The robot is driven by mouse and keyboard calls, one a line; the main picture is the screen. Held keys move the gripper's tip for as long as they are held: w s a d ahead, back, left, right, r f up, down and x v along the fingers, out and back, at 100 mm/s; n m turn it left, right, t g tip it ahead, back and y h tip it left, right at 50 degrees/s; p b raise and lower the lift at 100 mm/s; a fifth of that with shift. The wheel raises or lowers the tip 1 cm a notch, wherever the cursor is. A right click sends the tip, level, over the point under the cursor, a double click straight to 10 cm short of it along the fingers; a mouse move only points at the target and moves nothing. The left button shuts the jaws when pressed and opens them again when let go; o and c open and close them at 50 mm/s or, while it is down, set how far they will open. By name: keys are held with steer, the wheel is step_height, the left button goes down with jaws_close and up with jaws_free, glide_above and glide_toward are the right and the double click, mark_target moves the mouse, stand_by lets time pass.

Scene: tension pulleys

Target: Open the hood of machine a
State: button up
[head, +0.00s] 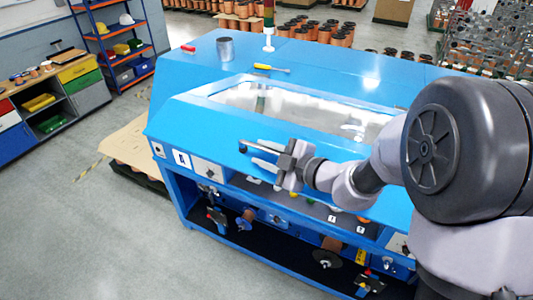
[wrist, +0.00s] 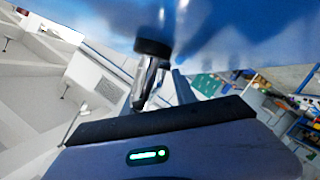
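The blue machine (head: 175,115) fills the middle of the head view, with a sign (head: 181,159) on its front left that looks like an A. Its sloping blue hood (head: 215,118) with a long clear window is down. A black-ended handle (head: 243,148) stands out from the hood's lower front. My gripper (head: 262,155) is at this handle, its fingers apart and pointing left toward the hood. In the wrist view the handle's black end (wrist: 152,47) shows just beyond the fingers (wrist: 163,88). I cannot tell whether they touch it.
A metal can (head: 224,48), a red-handled item (head: 188,48) and a yellow screwdriver (head: 271,68) lie on the machine's top. Tools and parts sit on the open shelf below the hood. Shelves (head: 110,50) stand at the back left. Grey floor at left is free.

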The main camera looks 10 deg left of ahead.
steer(key=b+v, duration=0.1)
steer(key=v, duration=1.6)
steer(key=shift+s+b, duration=0.15)
steer(key=shift+b, duration=0.15)
steer(key=shift+d+r, duration=0.1)
steer(key=shift+d, duration=0.1)
steer(key=s+d+r, duration=0.3)
steer(key=d, duration=0.5)
steer(key=s+d+r+p, duration=0.1)
steer(key=s+d+r, duration=0.2)
steer(key=d, duration=0.6)
steer(key=shift+d+r+p, duration=0.25)
steer(key=shift+r+p, duration=0.05)
steer(key=shift+r, duration=0.5)
